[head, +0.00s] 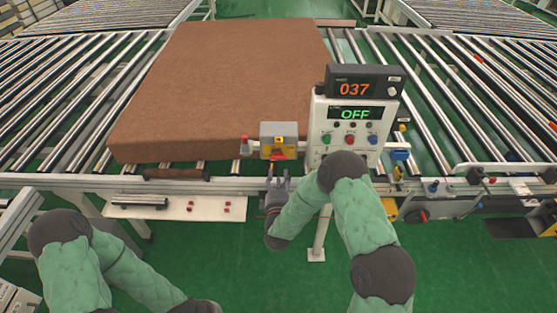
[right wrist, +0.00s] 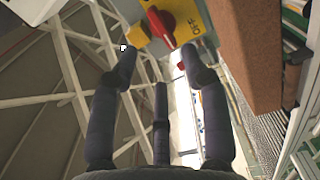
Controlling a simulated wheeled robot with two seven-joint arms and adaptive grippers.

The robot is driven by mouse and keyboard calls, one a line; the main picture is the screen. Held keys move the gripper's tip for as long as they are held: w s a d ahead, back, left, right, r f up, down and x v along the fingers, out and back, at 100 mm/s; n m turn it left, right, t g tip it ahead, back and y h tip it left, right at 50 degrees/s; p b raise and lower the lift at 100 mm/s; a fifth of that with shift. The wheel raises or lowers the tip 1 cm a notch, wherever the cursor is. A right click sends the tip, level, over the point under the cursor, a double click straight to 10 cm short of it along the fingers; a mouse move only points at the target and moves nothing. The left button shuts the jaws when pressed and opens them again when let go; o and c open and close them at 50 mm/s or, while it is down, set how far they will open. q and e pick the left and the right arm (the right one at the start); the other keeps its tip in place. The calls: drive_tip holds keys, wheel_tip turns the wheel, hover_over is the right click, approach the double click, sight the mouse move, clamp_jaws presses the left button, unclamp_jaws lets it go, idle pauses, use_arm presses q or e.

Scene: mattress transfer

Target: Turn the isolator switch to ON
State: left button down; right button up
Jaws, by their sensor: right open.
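The isolator switch (head: 279,130) is a grey and yellow box on the conveyor's front rail, with a red handle (head: 278,153) low on its front. In the right wrist view the red handle (right wrist: 161,27) lies at a slant on the yellow plate (right wrist: 196,24), which bears the letters OFF. My right gripper (head: 278,180) is open and empty just below the switch, its fingers pointing up at it. In the right wrist view the open fingers (right wrist: 160,66) stand apart, short of the handle, with no contact visible. My left arm is at lower left; its gripper is out of frame.
A control panel (head: 350,112) right of the switch shows OFF, and a display above it (head: 362,88) reads 037. A brown mattress (head: 225,85) lies on the rollers behind. A white shelf (head: 175,208) hangs at left.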

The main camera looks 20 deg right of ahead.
sight(279, 159)
drive_tip(key=x, duration=0.8)
drive_tip(key=shift+w+p, duration=0.15)
drive_tip(key=shift+p, duration=0.25)
drive_tip(key=shift+c, duration=0.2)
clamp_jaws()
